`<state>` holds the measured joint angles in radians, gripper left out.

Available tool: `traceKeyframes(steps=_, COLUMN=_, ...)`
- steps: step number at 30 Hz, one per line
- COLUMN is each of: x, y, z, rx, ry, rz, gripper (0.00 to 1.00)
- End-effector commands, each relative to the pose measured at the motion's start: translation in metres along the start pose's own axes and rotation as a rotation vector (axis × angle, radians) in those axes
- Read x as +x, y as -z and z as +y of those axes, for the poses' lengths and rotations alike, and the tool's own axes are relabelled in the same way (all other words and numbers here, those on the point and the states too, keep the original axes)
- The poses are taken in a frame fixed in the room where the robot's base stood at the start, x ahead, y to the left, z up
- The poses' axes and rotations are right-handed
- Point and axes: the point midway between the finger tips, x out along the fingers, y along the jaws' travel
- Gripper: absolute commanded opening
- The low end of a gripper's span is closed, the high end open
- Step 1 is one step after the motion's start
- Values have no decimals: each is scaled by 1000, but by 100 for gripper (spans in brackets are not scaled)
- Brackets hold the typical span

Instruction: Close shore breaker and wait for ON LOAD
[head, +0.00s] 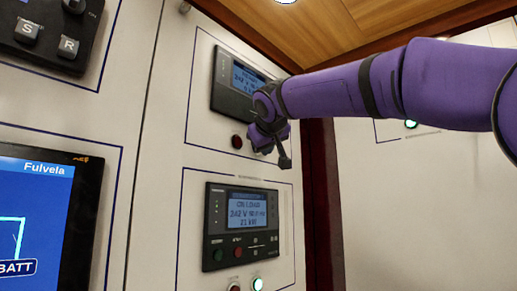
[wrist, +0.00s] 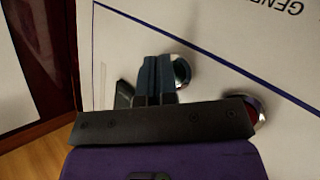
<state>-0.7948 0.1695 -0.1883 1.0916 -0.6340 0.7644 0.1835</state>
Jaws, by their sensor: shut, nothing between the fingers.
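The upper breaker panel (head: 226,82) has a display with a top line I cannot read surely and 242 V below it. A dark red button (head: 237,142) sits under it. My gripper (head: 265,138) is in front of this panel's lower right and hides what is behind it. In the wrist view the shut, empty fingers (wrist: 156,75) are beside or over one chrome-ringed button (wrist: 181,71); contact cannot be told. A second ringed button (wrist: 259,110) is partly hidden. The lower panel (head: 214,233) reads ON LOAD, 242 V, 21 kW. I cannot read which panel is shore.
Under the lower panel are a dark red button (head: 235,287) and a lit green button (head: 257,284). A large blue screen (head: 35,225) and a switch box (head: 50,35) are at the left. Lettering starting GENE (wrist: 285,8) shows in the wrist view.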

Motion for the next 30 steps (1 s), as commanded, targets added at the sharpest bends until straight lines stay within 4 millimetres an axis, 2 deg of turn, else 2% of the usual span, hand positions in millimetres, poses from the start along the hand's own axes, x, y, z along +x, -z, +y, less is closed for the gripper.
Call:
traceKeyframes(steps=19, x=2, y=2, z=-2, rx=0, ry=0, rz=0, gripper=0)
traceKeyframes(steps=30, x=-8, y=-6, z=6, rx=1, ry=0, rz=0, gripper=0)
